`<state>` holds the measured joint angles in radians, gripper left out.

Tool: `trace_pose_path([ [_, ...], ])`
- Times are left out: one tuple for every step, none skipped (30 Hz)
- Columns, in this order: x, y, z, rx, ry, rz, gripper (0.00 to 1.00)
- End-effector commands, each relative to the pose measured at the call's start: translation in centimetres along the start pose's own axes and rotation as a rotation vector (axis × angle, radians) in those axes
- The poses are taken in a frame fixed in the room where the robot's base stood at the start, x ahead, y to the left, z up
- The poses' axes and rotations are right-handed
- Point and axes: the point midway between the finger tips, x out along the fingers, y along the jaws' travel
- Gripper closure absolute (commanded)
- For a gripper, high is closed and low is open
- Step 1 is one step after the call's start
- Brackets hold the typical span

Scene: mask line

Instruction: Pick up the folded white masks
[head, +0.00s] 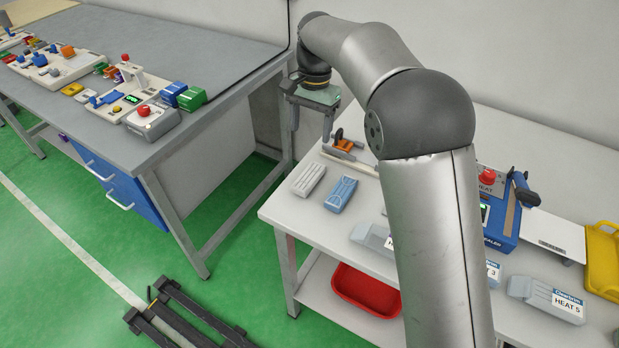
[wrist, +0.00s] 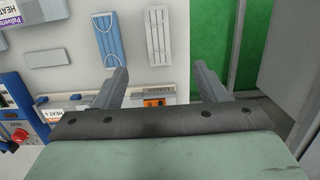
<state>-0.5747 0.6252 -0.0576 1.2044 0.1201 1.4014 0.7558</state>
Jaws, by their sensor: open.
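The folded white masks (head: 309,180) lie flat as a pale, pleated bundle near the left end of the white table. They also show in the wrist view (wrist: 160,38), upper middle, beyond the fingertips. My gripper (head: 312,122) is open and empty, raised above the table's back left corner, apart from the masks. In the wrist view its fingers (wrist: 161,78) are spread wide, with the masks lined up between and beyond them. Nothing hides the white masks in either view.
Folded blue masks (head: 341,194) lie just right of the white ones. A small fixture with an orange part (head: 343,144) stands behind. A grey heat box (head: 372,238) and blue machine (head: 503,222) are farther right. A red bin (head: 365,290) sits below the tabletop.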

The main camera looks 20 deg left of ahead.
Motion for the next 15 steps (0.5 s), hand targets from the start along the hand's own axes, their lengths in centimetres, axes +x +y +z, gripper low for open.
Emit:
trace_pose_path([
  [1.3, 0.1, 0.1, -0.001, -0.003, 0.004, 0.35],
  [1.9, 0.1, 0.1, -0.001, -0.004, 0.004, 0.35],
  [2.8, 0.1, 0.1, -0.001, -0.003, 0.003, 0.35],
  [3.5, 0.1, 0.1, -0.001, -0.003, 0.003, 0.35],
  [4.1, 0.1, 0.1, -0.001, -0.003, 0.003, 0.35],
  [4.9, 0.1, 0.1, -0.001, -0.002, 0.002, 0.35],
  [5.5, 0.1, 0.1, -0.001, -0.003, 0.003, 0.35],
  [6.0, 0.1, 0.0, -0.001, -0.002, 0.002, 0.35],
  [6.7, 0.1, 0.1, -0.001, -0.003, 0.002, 0.35],
  [7.2, 0.1, 0.0, -0.001, -0.002, 0.001, 0.35],
  [7.5, 0.1, 0.0, -0.001, -0.002, 0.001, 0.35],
  [7.9, 0.1, 0.0, -0.001, -0.002, 0.001, 0.35],
  [8.2, 0.1, 0.0, -0.001, -0.001, 0.0, 0.35],
  [8.4, 0.1, 0.0, -0.001, 0.0, -0.001, 0.35],
  [8.5, 0.1, 0.0, -0.001, 0.0, -0.001, 0.35],
])
